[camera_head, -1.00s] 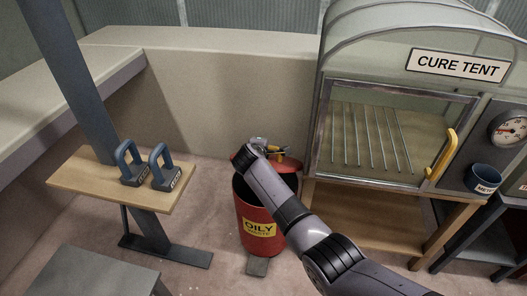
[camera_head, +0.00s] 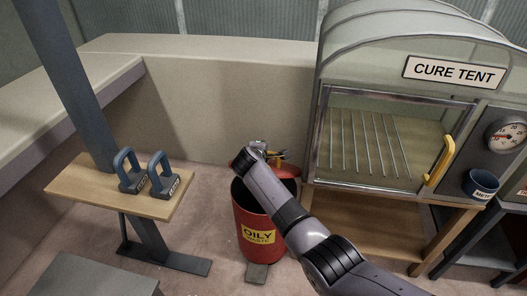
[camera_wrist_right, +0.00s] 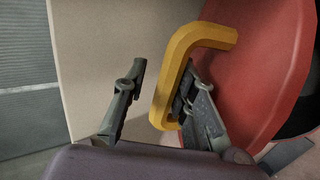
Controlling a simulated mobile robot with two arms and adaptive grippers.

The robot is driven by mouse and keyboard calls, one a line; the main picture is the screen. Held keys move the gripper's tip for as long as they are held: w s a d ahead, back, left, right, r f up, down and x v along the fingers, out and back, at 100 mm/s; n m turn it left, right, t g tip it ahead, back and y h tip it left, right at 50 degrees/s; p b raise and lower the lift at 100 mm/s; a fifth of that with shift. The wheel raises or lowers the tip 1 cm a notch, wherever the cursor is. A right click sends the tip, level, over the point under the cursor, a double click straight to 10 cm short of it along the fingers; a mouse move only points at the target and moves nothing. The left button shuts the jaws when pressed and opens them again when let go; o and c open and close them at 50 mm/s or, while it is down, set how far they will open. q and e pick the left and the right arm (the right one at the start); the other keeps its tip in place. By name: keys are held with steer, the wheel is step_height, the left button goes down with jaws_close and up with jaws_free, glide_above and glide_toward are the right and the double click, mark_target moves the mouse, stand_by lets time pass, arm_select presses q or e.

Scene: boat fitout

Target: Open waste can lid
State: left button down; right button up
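The red oily waste can (camera_head: 246,218) stands on the floor, centre of the head view. Its dark opening shows at the front. Its red lid (camera_head: 288,171) is raised and tilted at the back rim, partly hidden by my right arm. In the right wrist view the lid (camera_wrist_right: 265,60) fills the right side, with its yellow handle (camera_wrist_right: 195,42) standing out from it. My right gripper (camera_head: 258,147) is at the lid's handle. Its fingers (camera_wrist_right: 160,85) are apart on either side of the handle, with a clear gap to the left finger. The right finger is close against the handle; contact is unclear. My left gripper is out of view.
A cure tent (camera_head: 450,73) with a yellow door handle stands on a wooden stand at right. A wooden shelf (camera_head: 90,185) with two blue-handled tools is at left. A beige wall (camera_head: 215,105) stands close behind the can. A grey surface (camera_head: 85,280) is at lower left.

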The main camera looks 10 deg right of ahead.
steer(key=shift+s+a+r, duration=0.1)
steer(key=shift+s, duration=0.05)
steer(key=shift+v, duration=3.55)
